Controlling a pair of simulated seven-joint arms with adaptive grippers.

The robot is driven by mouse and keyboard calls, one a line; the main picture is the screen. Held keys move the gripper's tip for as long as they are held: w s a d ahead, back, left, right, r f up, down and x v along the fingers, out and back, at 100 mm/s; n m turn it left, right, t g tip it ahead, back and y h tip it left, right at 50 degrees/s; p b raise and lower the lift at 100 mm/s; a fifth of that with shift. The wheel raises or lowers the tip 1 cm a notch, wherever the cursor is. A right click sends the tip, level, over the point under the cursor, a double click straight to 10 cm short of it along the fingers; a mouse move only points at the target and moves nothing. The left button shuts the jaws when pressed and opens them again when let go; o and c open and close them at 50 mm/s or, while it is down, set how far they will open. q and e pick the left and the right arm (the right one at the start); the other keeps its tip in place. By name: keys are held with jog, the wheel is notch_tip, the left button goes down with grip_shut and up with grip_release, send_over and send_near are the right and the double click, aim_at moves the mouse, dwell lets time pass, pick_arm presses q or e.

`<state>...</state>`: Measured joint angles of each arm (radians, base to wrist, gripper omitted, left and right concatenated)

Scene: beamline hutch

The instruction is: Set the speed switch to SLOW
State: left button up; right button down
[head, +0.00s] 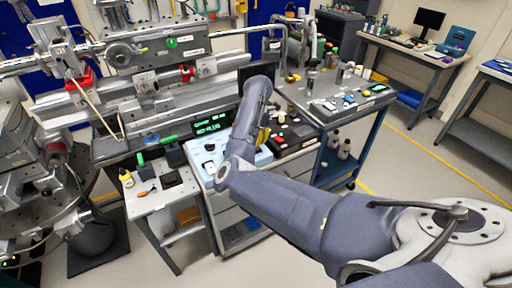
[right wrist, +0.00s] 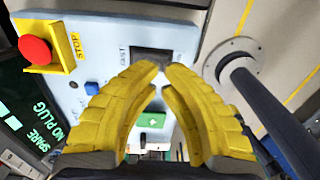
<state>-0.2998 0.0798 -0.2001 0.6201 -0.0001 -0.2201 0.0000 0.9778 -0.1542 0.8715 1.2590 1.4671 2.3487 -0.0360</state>
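The light-blue control panel (right wrist: 105,40) fills the upper left of the right wrist view and shows in the head view (head: 203,176) on the bench. A dark switch (right wrist: 150,57) in a dark frame lies just beyond the fingertips, beside a label that seems to read FAST (right wrist: 124,57). Its lower part is hidden by the fingers, and I cannot tell its setting. My right gripper (right wrist: 163,70) has yellow fingers with tips drawn together, with nothing seen between them. I cannot tell whether they touch the switch. In the head view my arm hides most of it. My left gripper is not in view.
A red stop button (right wrist: 35,50) on a yellow base, a blue button (right wrist: 92,88) and a green control (right wrist: 152,120) sit near the switch. A dark display (head: 212,123) stands behind the panel. A small side table (head: 168,200) is at its left.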

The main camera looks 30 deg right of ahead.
jog(key=shift+f, duration=2)
dwell(1.5)
jog(key=shift+r, duration=3.55)
